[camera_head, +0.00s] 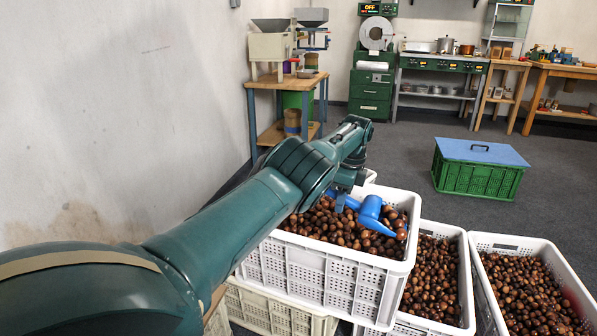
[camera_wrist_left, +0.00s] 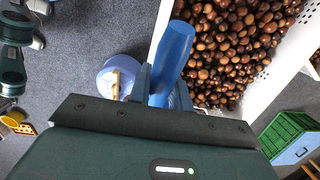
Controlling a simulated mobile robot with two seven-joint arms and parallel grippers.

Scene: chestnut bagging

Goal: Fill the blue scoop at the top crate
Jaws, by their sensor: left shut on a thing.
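The top crate (camera_head: 318,268) is white with slotted walls and full of brown chestnuts (camera_head: 338,228). It sits on another crate in the head view. My left gripper (camera_head: 343,197) is over the crate's far part, shut on the blue scoop (camera_head: 371,211). The scoop extends right from the gripper, low over the chestnuts; whether it touches them, or holds any, I cannot tell. In the left wrist view, a blue part of the scoop (camera_wrist_left: 173,58) stands between the fingers, with the chestnuts (camera_wrist_left: 228,45) to its right. My right gripper is not in view.
Two more white crates of chestnuts, a middle one (camera_head: 466,300) and a right one (camera_head: 497,243), stand right of the top crate. A green crate with a blue lid (camera_head: 480,152) is on the floor behind. A wooden table (camera_head: 262,84) stands by the left wall.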

